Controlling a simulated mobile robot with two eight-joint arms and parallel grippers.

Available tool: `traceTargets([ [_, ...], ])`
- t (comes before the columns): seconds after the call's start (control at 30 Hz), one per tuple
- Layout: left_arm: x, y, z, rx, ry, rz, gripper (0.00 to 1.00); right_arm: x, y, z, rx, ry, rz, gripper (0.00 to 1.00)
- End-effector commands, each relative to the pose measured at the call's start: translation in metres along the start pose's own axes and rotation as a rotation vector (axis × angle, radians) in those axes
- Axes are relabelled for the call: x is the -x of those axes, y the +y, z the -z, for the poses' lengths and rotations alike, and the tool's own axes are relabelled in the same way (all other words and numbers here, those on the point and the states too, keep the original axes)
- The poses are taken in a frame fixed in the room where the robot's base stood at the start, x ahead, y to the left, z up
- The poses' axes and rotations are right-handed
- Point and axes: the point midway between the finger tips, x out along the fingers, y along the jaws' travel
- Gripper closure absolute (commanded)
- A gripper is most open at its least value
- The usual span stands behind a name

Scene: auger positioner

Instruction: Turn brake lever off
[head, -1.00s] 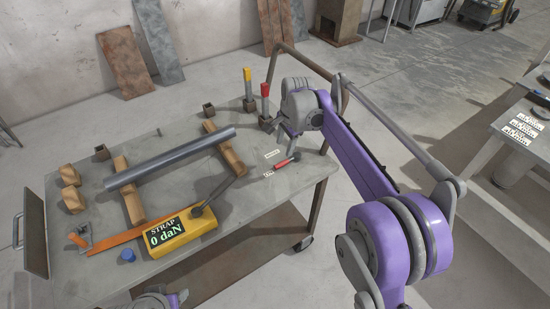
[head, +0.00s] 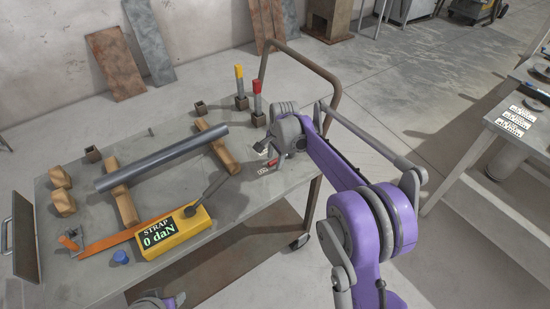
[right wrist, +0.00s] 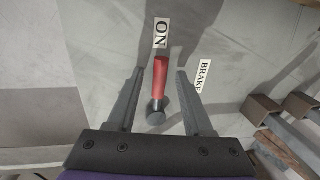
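The brake lever (right wrist: 162,78) has a red handle and a dark round end in the right wrist view. Its red end points at the "ON" label (right wrist: 160,34). A "BRAKE" label (right wrist: 204,76) lies to its right. My right gripper (right wrist: 160,72) is open, with one finger on each side of the lever and a visible gap to both. In the head view my right gripper (head: 266,151) is over the table's right end and mostly hides the lever. Only a small grey and purple part of my left arm shows at the bottom edge; its fingers are out of view.
A bent handrail (head: 318,70) rises at the table's right end.

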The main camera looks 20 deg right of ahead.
Motion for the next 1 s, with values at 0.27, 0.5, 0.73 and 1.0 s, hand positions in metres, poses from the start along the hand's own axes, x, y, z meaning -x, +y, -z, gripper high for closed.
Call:
traceTargets([
  [0.27,0.0,0.0,0.0,0.0,0.0,0.0,0.5,0.0003,0.0,0.0,0.0,0.0,0.0,1.0],
  [0.5,0.0,0.0,0.0,0.0,0.0,0.0,0.5,0.0004,0.0,0.0,0.0,0.0,0.0,1.0],
  [0.73,0.0,0.0,0.0,0.0,0.0,0.0,0.5,0.0005,0.0,0.0001,0.0,0.0,0.0,1.0],
  [1.0,0.0,0.0,0.0,0.0,0.0,0.0,0.5,0.0005,0.0,0.0001,0.0,0.0,0.0,1.0],
])
